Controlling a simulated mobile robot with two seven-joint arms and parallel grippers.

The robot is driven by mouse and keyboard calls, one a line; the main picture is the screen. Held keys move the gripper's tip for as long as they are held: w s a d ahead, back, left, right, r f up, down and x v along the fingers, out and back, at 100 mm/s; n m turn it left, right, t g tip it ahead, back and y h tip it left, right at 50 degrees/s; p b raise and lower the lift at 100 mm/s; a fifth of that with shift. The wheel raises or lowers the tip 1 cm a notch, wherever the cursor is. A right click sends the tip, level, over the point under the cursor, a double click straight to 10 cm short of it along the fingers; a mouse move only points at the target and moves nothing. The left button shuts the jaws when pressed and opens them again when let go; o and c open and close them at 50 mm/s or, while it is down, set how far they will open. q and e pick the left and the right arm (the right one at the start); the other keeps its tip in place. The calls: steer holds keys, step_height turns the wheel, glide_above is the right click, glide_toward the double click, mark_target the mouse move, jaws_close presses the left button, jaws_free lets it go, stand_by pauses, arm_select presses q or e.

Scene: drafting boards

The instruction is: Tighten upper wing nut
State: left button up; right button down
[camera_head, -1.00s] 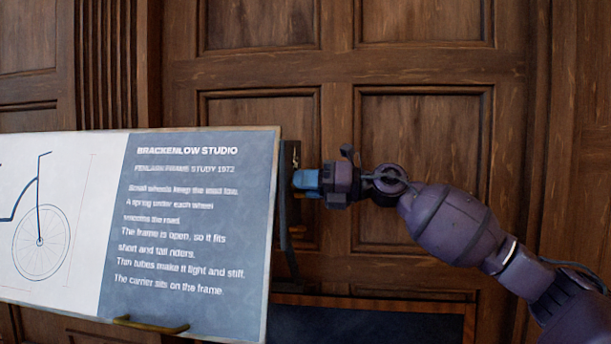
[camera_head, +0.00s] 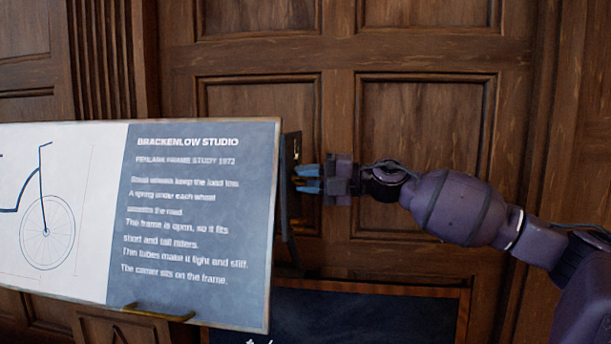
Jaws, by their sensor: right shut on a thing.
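The drafting board (camera_head: 190,300) stands tilted at the left, with a bicycle drawing and a dark text panel on it. A dark upright support (camera_head: 288,235) shows behind its right edge. My right gripper (camera_head: 300,179) comes in from the right, level with the board's upper part. Its two blue fingers lie one above the other, with their tips at the support. They are shut on the upper wing nut, which is too small and covered to make out clearly. My left gripper is not in view.
A brass ledge bracket (camera_head: 155,313) sticks out at the board's lower edge. A dark framed panel (camera_head: 365,315) stands low behind the board. Brown wood panelling (camera_head: 425,120) fills the back. The space above my right arm is free.

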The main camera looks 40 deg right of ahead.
stand_by(0.3)
steer(key=c, duration=1.1)
jaws_free()
steer(key=b+v, duration=0.2)
steer(key=v, duration=0.9)
